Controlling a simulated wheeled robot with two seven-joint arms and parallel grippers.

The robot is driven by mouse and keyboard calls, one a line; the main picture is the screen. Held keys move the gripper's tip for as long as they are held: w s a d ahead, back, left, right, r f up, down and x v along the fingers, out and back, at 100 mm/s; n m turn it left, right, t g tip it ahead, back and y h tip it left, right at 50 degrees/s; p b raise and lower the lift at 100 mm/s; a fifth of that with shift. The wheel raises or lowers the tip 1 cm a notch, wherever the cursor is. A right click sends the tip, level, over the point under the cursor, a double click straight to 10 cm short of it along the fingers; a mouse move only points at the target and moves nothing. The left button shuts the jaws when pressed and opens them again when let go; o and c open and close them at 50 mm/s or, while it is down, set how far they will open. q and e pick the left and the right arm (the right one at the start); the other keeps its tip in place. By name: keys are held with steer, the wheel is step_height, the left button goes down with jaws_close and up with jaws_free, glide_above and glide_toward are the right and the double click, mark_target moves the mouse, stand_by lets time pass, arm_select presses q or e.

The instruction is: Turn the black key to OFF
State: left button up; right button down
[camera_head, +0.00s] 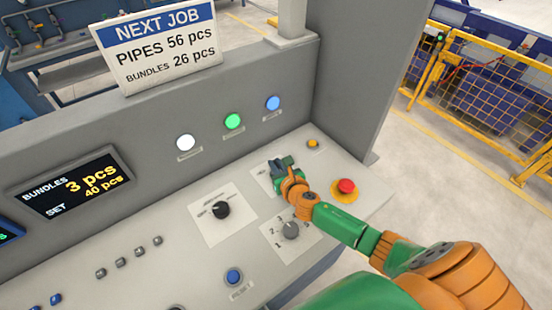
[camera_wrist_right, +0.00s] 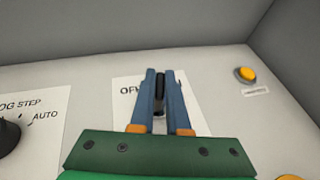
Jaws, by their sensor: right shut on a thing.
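The black key (camera_wrist_right: 159,80) stands on a white label plate (camera_wrist_right: 122,92) on the grey console. In the right wrist view it shows between the two blue fingers of my right gripper (camera_wrist_right: 161,90), which are shut on it. In the head view my right gripper (camera_head: 284,163) is over this plate and hides most of the key. Which way the key points is hard to tell. My left gripper is not in view.
A red emergency button (camera_head: 346,186) on a yellow base and a small orange button (camera_head: 313,143) sit nearby on the console. The console's back wall (camera_head: 240,95) rises behind.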

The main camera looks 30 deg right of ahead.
steer(key=shift+d+n+y, duration=0.15)
steer(key=shift+n+y, duration=0.85)
steer(key=shift+f+n+y+b, duration=0.1)
steer(key=shift+n+y+b, duration=0.3)
steer(key=shift+y+b, duration=0.15)
steer(key=n+y+b, duration=0.2)
steer(key=b, duration=0.1)
steer(key=f+n+g+y+b, duration=0.1)
steer(key=n+y+b, duration=0.1)
steer(key=y+b, duration=0.1)
steer(key=shift+g+b, duration=0.3)
steer(key=shift+b, duration=0.15)
steer(key=n+g+y+b, duration=0.1)
steer(key=b, duration=0.3)
steer(key=n+g+y+b, duration=0.1)
steer(key=n+b, duration=0.1)
steer(key=b, duration=0.1)
steer(key=n+g+y+b, duration=0.1)
steer(key=y+b, duration=0.1)
steer(key=b, duration=0.2)
steer(key=shift+r+n+b, duration=0.3)
steer(key=shift+n, duration=0.1)
steer(key=shift+r+n+g+y+b, duration=0.3)
steer(key=shift+g+b, duration=0.1)
steer(key=shift+b, duration=0.25)
steer(key=c, duration=0.9)
jaws_free()
steer(key=shift+a, duration=0.2)
